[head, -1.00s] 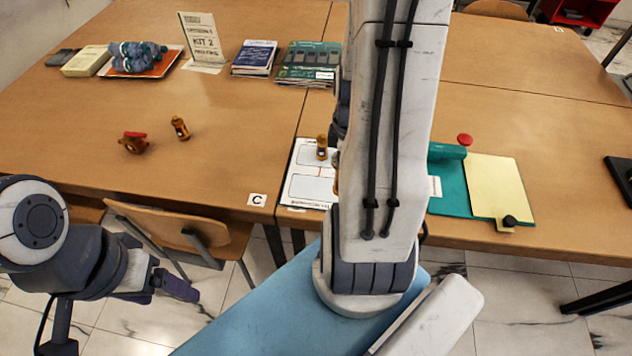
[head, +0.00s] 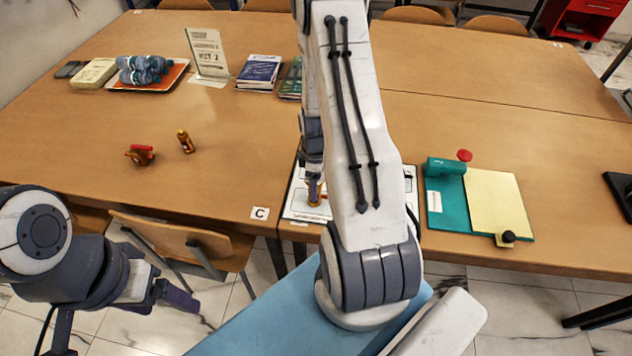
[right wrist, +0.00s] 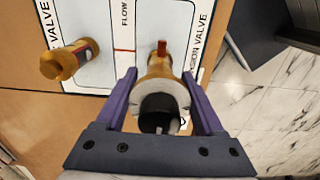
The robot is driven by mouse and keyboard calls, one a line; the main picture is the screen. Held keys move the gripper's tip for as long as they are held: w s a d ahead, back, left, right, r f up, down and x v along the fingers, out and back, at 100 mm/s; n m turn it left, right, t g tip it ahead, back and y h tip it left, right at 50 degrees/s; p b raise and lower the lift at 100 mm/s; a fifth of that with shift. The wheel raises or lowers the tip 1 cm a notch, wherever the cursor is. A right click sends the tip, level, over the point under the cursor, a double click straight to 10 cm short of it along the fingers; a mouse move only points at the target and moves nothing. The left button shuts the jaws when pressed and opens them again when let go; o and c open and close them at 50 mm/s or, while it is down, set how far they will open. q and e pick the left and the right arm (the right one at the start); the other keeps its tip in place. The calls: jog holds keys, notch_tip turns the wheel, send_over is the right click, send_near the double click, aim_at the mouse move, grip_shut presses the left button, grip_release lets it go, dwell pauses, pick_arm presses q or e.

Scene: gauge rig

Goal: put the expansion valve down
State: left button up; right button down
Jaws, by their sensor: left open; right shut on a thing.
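My right gripper (head: 314,180) is shut on the expansion valve, a brass body (head: 314,198) low over the white printed mat (head: 296,207). In the right wrist view the held valve (right wrist: 160,68) has a red tab, a pale disc and a black cap. It sits between the purple fingers, over the mat's panel lettered "...SION VALVE". I cannot tell whether it touches the mat. Another brass part (right wrist: 70,60) is on the mat's other panel, past a red line marked "FLOW". My left gripper (head: 176,294) is open and empty, in front of the table.
A brass valve with a red handle (head: 140,155) and a small brass part (head: 186,142) lie left of the mat. A teal board (head: 447,205) with a yellow pad is at right. An orange tray (head: 176,77) and books (head: 259,72) are at the back. My right arm hides part of the mat.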

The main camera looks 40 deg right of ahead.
jog(key=shift+f, duration=0.1)
jog(key=shift+f, duration=0.15)
grip_release()
notch_tip(320, 180, up, 13)
jog(key=shift+f+b, duration=0.2)
jog(key=shift+b, duration=0.35)
